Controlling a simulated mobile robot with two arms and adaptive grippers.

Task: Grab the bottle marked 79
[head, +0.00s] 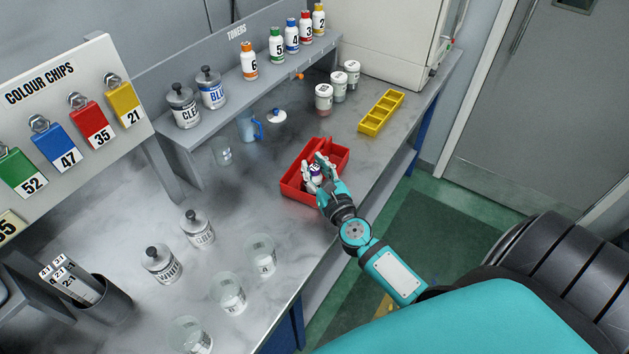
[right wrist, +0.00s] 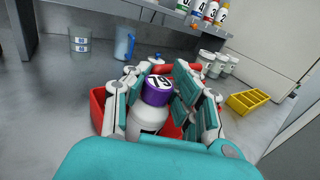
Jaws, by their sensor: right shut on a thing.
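The bottle marked 79 (right wrist: 150,110) is white with a purple cap, and the number shows on top of the cap in the right wrist view. In the head view the bottle (head: 316,177) is small and partly covered by the fingers. My right gripper (head: 318,172) is shut on it, with fingers on both sides; the gripper also fills the middle of the right wrist view (right wrist: 158,103). The bottle is upright or nearly so, at the red tray (head: 297,192). Its base is hidden, so I cannot tell whether it touches the tray floor. My left gripper is not in view.
A yellow tray (head: 381,112) lies right of the red one, near white-lidded jars (head: 324,98). A blue jug (head: 250,127) and a blue-knobbed lid (head: 277,115) are behind. Glass beakers (head: 260,254) stand front left. Toner bottles (head: 276,45) line the shelf above.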

